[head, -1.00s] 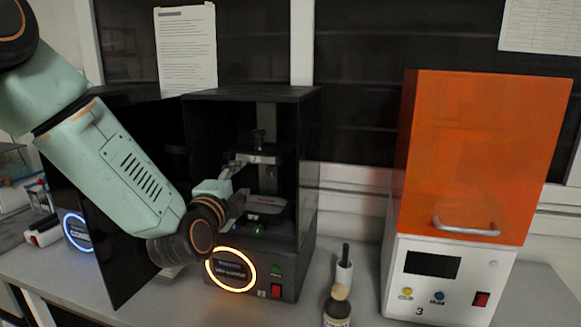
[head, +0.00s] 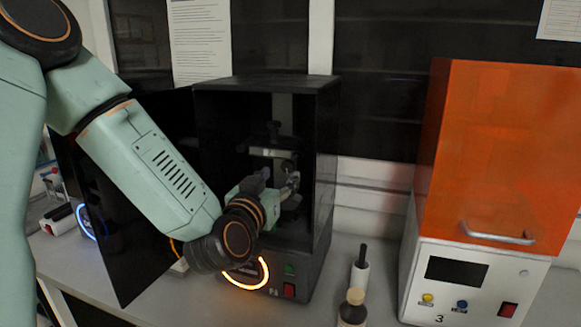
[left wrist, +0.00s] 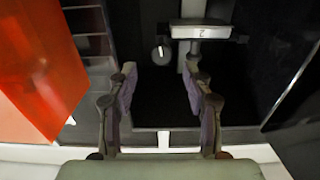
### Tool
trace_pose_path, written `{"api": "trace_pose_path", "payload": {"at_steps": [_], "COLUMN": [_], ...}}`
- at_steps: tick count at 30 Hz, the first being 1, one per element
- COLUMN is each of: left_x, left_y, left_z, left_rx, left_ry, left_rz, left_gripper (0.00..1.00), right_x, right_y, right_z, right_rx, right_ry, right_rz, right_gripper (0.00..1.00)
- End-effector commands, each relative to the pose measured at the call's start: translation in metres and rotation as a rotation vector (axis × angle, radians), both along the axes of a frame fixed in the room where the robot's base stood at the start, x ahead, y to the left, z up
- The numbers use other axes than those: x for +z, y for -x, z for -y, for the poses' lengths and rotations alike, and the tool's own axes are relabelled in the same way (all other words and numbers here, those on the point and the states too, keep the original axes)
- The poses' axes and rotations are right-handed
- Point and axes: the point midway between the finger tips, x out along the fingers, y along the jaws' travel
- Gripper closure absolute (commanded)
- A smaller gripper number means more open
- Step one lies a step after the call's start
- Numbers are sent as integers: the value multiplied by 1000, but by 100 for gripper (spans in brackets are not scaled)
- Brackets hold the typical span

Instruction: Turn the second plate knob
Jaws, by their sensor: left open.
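The second machine, a black cabinet (head: 325,165) with an open front, holds a build plate on a bracket (head: 270,152). A dark knob (head: 274,129) stands upright above the bracket. In the left wrist view the plate assembly (left wrist: 200,32) bears a pale label with a 2. My left gripper (head: 278,183) is at the cabinet opening, below and in front of the bracket. In the left wrist view its fingers (left wrist: 160,72) are apart with nothing between them, short of the plate assembly. The gripper partly hides the cabinet's inside. My right gripper is not in view.
The cabinet's dark door (head: 120,215) stands open on the left, behind my left arm. A machine with an orange cover (head: 505,150) stands on the right. A bottle (head: 352,310) and a white holder with a black handle (head: 359,272) stand on the bench between them.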

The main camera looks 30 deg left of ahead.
Motion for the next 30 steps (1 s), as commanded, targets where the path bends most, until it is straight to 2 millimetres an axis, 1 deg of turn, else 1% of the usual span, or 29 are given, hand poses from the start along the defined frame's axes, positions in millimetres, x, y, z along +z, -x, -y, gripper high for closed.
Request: {"api": "trace_pose_path", "payload": {"at_steps": [1, 6, 12, 17, 24, 26, 30], "left_x": [0, 1, 0, 0, 0, 0, 0], "left_y": [-8, -36, -60, -68, -68, -68, -68], "left_z": [-2, -8, -13, -15, -15, -15, -15], "left_rx": [0, -2, -3, -4, -4, -4, -4], "left_ry": [-7, -8, -6, -5, -4, -4, -4], "left_rz": [1, 1, 0, 0, 0, 0, 0], "left_gripper": [50, 50, 50, 50, 50, 54, 66], "right_x": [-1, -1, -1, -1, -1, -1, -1], "right_y": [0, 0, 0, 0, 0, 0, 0], "right_z": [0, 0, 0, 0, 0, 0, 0], "right_rx": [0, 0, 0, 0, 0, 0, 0], "right_ry": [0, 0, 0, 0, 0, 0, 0], "right_rz": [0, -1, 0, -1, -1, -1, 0], "right_gripper": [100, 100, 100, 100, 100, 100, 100]}}
